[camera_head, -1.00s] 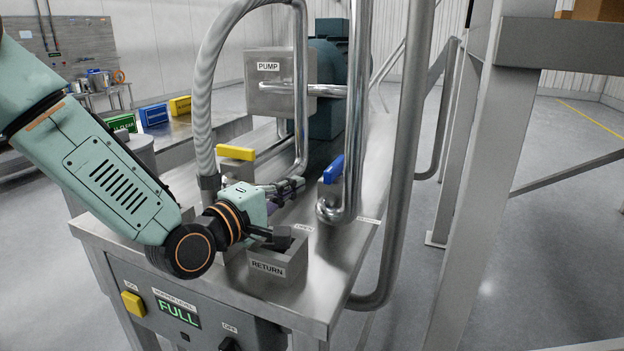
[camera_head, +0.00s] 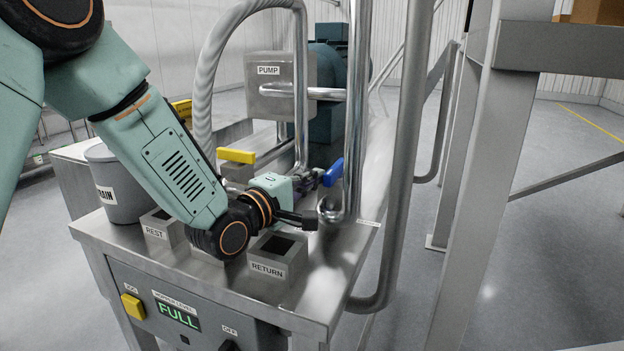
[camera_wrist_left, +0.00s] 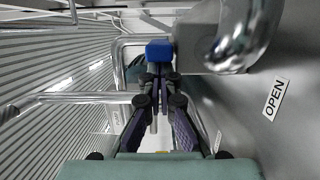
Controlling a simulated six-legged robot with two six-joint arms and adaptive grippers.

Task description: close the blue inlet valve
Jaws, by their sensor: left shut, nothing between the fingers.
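The blue inlet valve handle (camera_head: 333,172) stands on the steel table beside the vertical steel pipe, behind the pipe's lower bend. My left gripper (camera_head: 316,177) is shut and empty, with its fingertips just left of the blue handle. In the left wrist view, the handle's blue end (camera_wrist_left: 159,50) shows directly past the shut fingertips (camera_wrist_left: 159,74). I cannot tell whether they touch it. An OPEN label (camera_wrist_left: 275,99) lies on the surface to the right in that view. The valve body is mostly hidden. My right gripper is not in view.
A yellow handle (camera_head: 236,156) stands behind my left arm. The RETURN box (camera_head: 277,262) and REST box (camera_head: 160,232) are at the table front, with a grey DRAIN bucket (camera_head: 124,190) at left. Steel pipes (camera_head: 357,110) rise close right of the gripper. The PUMP box (camera_head: 272,92) is behind.

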